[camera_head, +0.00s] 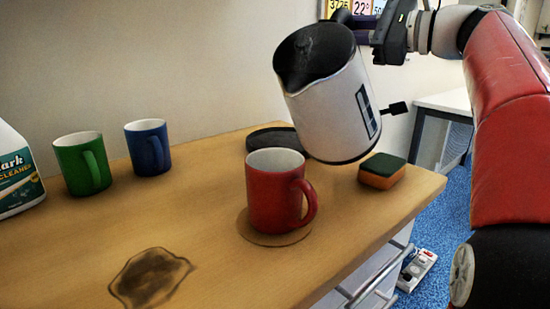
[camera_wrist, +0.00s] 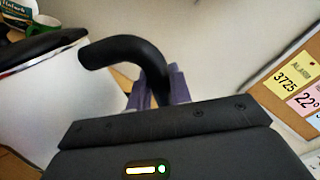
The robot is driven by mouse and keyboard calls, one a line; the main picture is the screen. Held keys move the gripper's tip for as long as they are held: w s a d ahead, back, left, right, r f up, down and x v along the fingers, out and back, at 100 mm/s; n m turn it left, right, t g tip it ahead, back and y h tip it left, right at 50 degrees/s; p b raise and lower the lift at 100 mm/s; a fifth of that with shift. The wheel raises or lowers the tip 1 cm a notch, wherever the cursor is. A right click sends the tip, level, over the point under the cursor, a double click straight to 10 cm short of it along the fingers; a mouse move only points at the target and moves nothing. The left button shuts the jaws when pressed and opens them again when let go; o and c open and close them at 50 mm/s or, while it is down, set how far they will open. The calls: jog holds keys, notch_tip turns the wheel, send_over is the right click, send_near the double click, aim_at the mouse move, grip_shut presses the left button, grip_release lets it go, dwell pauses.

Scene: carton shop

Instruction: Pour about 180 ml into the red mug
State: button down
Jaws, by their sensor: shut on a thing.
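A white kettle (camera_head: 335,112) with a black lid and spout hangs in the air above and behind the red mug, tilted with its spout toward the left. My gripper (camera_head: 362,25) is shut on the kettle's handle. In the wrist view the black handle (camera_wrist: 125,52) sits between my gripper's purple fingers (camera_wrist: 160,85), with the kettle's white body (camera_wrist: 70,100) at the left. The red mug (camera_head: 270,195) stands upright on a round coaster (camera_head: 262,236), its handle to the right. No stream of liquid shows. The mug's inside is mostly out of sight.
A black kettle base (camera_head: 262,139) lies behind the mug. A sponge (camera_head: 382,171) sits at its right near the table edge. Green (camera_head: 82,164) and blue (camera_head: 148,147) mugs and a cleaner bottle (camera_head: 14,172) stand left. A dark stain (camera_head: 150,277) marks the front.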

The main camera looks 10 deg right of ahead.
aim_at(348, 21)
jog(key=shift+s+a+r+n, duration=0.3)
jog(key=shift+s+a+n, duration=0.25)
jog(key=shift+n, duration=0.2)
jog(key=shift+s+a+r+n, duration=0.3)
jog(key=shift+s+a+n, duration=0.1)
jog(key=shift+s+n, duration=0.3)
jog(key=shift+s+a+f+n, duration=0.15)
jog(key=shift+s+a+n, duration=0.15)
jog(key=shift+n, duration=0.15)
jog(key=shift+s+a+f+n+b, duration=0.3)
jog(key=shift+b, duration=0.2)
jog(key=shift+s+a+r+n+b, duration=0.3)
jog(key=shift+s+a+r+n, duration=0.55)
jog(key=shift+s+r+n, duration=0.2)
jog(key=shift+n, duration=0.85)
jog(key=shift+s+a+r+b, duration=0.2)
jog(key=shift+s+a+r, duration=0.25)
jog(key=shift+s+a, duration=0.3)
jog(key=shift+s+a+r+b, duration=0.2)
jog(key=shift+s+a+r, duration=0.2)
jog(key=shift+s+a, duration=0.35)
jog(key=shift+s+a+r+n, duration=0.15)
jog(key=shift+s+r+n, duration=0.05)
jog(key=shift+s+n, duration=0.15)
jog(key=shift+s+a+r+n, duration=0.2)
jog(key=shift+s+a+n, duration=0.15)
jog(key=shift+s+a, duration=0.1)
jog(key=shift+s+a+r+n, duration=0.2)
jog(key=shift+s+a+n, duration=0.15)
jog(key=shift+s, duration=0.1)
